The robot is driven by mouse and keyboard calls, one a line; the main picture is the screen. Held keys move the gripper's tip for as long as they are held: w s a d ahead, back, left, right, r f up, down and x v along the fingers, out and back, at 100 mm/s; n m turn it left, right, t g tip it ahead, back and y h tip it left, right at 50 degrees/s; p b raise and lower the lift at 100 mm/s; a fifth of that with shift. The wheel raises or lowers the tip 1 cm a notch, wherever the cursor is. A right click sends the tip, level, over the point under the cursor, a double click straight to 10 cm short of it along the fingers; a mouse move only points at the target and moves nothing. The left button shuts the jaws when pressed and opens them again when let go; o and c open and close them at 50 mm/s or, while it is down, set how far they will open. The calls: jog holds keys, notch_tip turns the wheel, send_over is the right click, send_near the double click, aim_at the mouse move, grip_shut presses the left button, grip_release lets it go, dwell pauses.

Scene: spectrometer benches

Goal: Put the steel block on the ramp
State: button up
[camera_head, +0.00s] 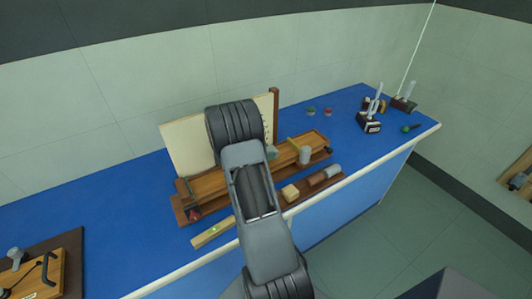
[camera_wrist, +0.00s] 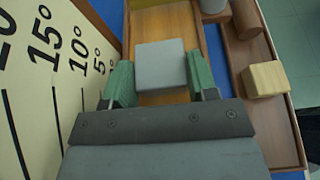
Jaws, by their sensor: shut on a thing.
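The steel block (camera_wrist: 160,66) is a plain grey block held between the green jaws of my gripper (camera_wrist: 160,78) in the wrist view. The ramp (camera_wrist: 165,20) is a wooden board with raised side rails. It lies below the block, and I cannot tell whether the block touches it. In the head view the ramp (camera_head: 313,143) rests on the blue bench, and my arm covers its middle. The block is hidden there behind my wrist; only a bit of green jaw shows.
A cream angle board (camera_head: 185,148) stands close beside the gripper, along the ramp's back. A grey cylinder (camera_head: 305,155) is at the ramp's right part. A tray in front holds a pale wooden block (camera_head: 290,193) and other pieces. A yellowish bar (camera_head: 214,232) lies near the bench edge.

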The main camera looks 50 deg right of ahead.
jog(key=shift+f, duration=0.4)
jog(key=shift+f, duration=0.15)
jog(key=o, duration=1)
